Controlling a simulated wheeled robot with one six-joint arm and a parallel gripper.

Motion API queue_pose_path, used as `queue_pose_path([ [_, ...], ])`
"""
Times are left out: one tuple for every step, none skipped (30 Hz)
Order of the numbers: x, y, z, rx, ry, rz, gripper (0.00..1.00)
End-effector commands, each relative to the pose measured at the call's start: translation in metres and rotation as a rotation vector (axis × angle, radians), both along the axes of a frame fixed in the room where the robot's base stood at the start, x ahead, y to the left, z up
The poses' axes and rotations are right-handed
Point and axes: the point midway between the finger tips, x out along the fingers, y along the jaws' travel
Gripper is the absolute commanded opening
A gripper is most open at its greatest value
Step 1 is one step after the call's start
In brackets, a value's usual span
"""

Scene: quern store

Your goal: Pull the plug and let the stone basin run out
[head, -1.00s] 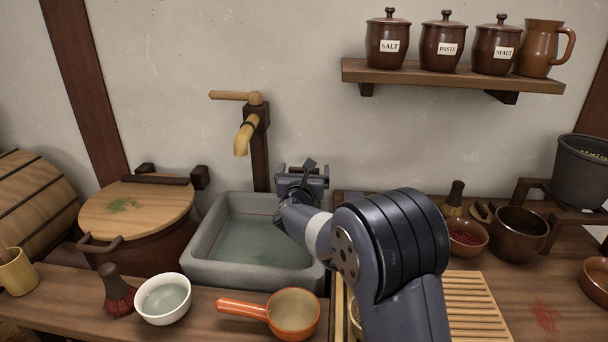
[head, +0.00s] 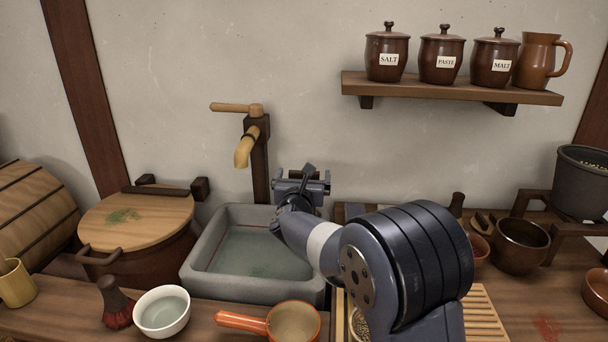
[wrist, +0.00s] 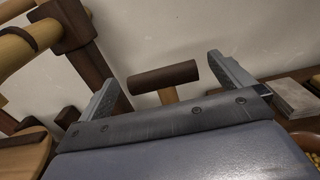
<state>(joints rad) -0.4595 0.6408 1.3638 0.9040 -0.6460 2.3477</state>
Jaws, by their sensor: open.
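The grey stone basin (head: 197,272) stands below the wooden tap (head: 249,140). Greenish water (head: 250,250) lies in it, and a thin red line runs along its inner wall. My gripper (head: 302,182) is over the basin's back right corner. In the wrist view a T-shaped handle (wrist: 165,76), with a dark brown bar and a tan stem, stands between and beyond my two open fingers, with a gap to each in the picture. It looks like the plug's handle, but its lower end is hidden behind my gripper.
A lidded pot (head: 137,218) stands left of the basin. A white bowl (head: 162,312), a brush (head: 115,303) and an orange pan (head: 290,322) stand in front. A slatted board (head: 482,310) and a brown bowl (head: 520,247) are at right. A shelf of jars (head: 450,88) hangs above.

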Motion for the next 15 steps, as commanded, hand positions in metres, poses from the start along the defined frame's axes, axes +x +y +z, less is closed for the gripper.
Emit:
queue_pose_path([
  [-0.01, 0.001, -0.001, 0.0, 0.0, 0.002, 1.0],
  [-0.015, 0.001, 0.0, 0.001, -0.001, 0.002, 1.0],
  [-0.023, 0.002, 0.0, 0.001, -0.002, 0.002, 1.0],
  [-0.029, 0.002, 0.0, 0.001, -0.001, 0.003, 1.0],
  [-0.035, 0.002, 0.0, 0.001, -0.002, 0.003, 1.0],
  [-0.042, 0.002, 0.0, 0.001, -0.003, 0.002, 1.0],
  [-0.048, 0.002, 0.0, 0.001, -0.002, 0.002, 1.0],
  [-0.053, 0.003, 0.0, 0.001, -0.002, 0.003, 1.0],
  [-0.059, 0.002, 0.0, 0.002, -0.002, 0.002, 1.0],
  [-0.064, 0.002, 0.001, 0.002, -0.003, 0.001, 1.0],
  [-0.068, 0.003, 0.0, 0.001, -0.002, 0.001, 1.0],
  [-0.073, 0.003, 0.001, 0.002, -0.003, 0.002, 1.0],
  [-0.076, 0.003, 0.001, 0.002, -0.002, 0.002, 1.0],
  [-0.079, 0.003, 0.001, 0.001, -0.002, 0.002, 1.0],
  [-0.081, 0.003, 0.001, 0.001, -0.003, 0.001, 1.0],
])
